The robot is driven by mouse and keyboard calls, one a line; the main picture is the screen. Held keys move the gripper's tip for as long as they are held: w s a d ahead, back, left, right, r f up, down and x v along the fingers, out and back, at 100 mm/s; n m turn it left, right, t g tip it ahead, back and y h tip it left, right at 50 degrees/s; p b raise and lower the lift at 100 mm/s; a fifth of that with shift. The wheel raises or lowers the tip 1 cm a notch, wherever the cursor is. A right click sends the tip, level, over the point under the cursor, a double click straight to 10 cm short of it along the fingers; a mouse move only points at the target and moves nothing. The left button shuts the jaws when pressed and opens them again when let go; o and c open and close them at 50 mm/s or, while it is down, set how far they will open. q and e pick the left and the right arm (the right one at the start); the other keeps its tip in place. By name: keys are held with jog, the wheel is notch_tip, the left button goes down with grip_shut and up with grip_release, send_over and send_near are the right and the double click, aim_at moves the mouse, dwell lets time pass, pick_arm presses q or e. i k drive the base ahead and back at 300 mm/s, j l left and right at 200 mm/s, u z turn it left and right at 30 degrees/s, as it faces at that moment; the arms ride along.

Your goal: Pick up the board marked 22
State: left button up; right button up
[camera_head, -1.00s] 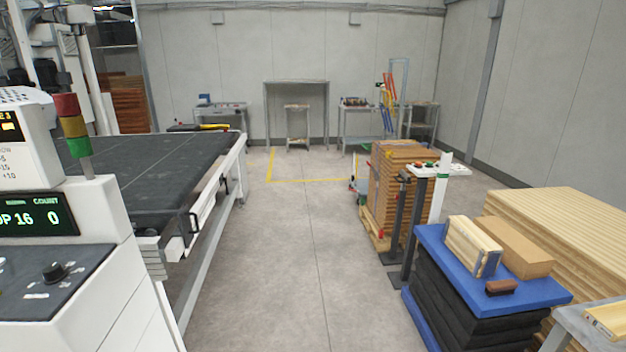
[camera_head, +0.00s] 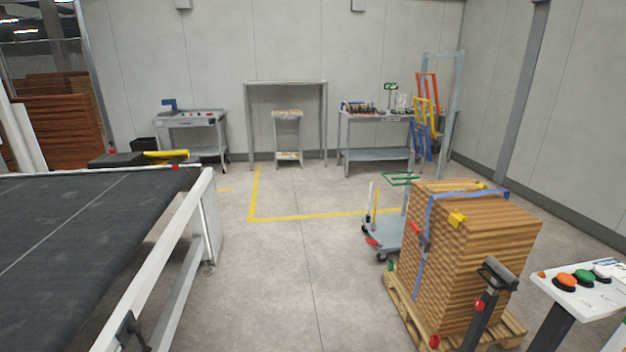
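No number 22 can be read on any board in the head view. A strapped stack of brown boards (camera_head: 480,250) stands on a wooden pallet (camera_head: 402,300) at the right, with a blue strap and yellow corner pieces. More reddish-brown boards (camera_head: 58,130) are stacked at the far left behind the conveyor. Neither of my grippers is in view.
A dark belt conveyor (camera_head: 70,215) with a white side rail fills the left. A grey cart (camera_head: 385,235) stands beside the pallet. A button panel (camera_head: 585,285) is at the lower right. Tables (camera_head: 375,153) line the back wall. The middle floor (camera_head: 290,270) is clear.

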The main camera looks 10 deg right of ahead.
aim_at(442, 188)
jog(key=i+z, duration=0.1)
jog(key=i, duration=0.5)
jog(key=i+z, duration=0.1)
jog(key=i, duration=0.55)
jog(key=i+j+z, duration=0.1)
jog(key=i, duration=0.5)
jog(key=i+j+z, duration=0.15)
jog(key=i, duration=0.45)
jog(key=i+j+z, duration=0.1)
jog(key=i, duration=0.5)
jog(key=i+z, duration=0.5)
jog(key=i+j+z, duration=0.35)
jog(key=i+z, duration=0.15)
jog(key=i+j+z, duration=0.85)
jog(key=j+z, duration=0.15)
